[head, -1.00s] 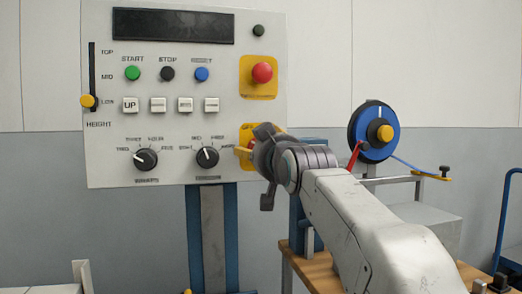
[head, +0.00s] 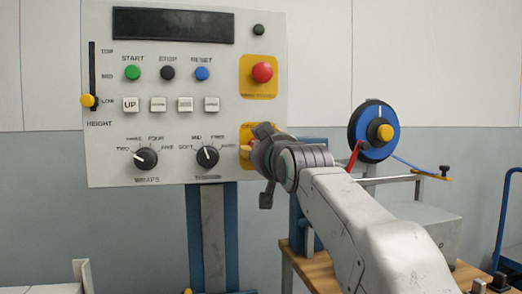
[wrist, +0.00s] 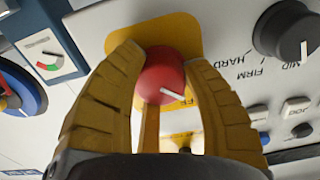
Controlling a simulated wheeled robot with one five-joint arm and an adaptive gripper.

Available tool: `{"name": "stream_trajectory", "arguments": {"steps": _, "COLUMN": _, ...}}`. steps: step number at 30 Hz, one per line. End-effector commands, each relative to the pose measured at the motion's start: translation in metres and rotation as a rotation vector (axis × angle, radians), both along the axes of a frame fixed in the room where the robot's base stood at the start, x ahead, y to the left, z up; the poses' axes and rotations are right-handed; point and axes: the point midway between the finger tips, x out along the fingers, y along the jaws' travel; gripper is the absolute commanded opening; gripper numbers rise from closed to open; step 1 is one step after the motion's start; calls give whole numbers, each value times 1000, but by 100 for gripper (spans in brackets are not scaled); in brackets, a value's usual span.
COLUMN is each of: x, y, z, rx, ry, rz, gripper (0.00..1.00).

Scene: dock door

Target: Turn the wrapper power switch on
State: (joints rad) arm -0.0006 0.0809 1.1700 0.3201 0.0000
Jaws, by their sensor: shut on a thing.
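The power switch is a red round knob (wrist: 162,75) with a white pointer line, on a yellow plate (wrist: 175,32). In the wrist view the pointer slants toward the lower right of the picture. The yellow fingers of my gripper (wrist: 160,78) stand on either side of the knob and are shut on it. In the head view my gripper (head: 256,150) is at the panel's lower right, over the yellow plate (head: 246,131). There my gripper hides the knob and most of the plate's lettering.
The control panel (head: 225,105) carries a red emergency button (head: 262,72) above my gripper and a black dial (head: 207,156) close to its left. A blue reel (head: 374,131) stands to the right, behind my arm. The wall behind is bare.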

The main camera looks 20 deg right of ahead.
Motion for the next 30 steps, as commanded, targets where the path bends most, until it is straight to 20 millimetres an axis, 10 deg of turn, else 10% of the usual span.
{"name": "stream_trajectory", "arguments": {"steps": 14, "x": 0, "y": 0, "z": 1, "rx": 43, "ry": -1, "rz": 0, "gripper": 10}}
{"name": "stream_trajectory", "arguments": {"steps": 30, "x": 0, "y": 0, "z": 1, "rx": 476, "ry": -2, "rz": 1, "gripper": 10}}
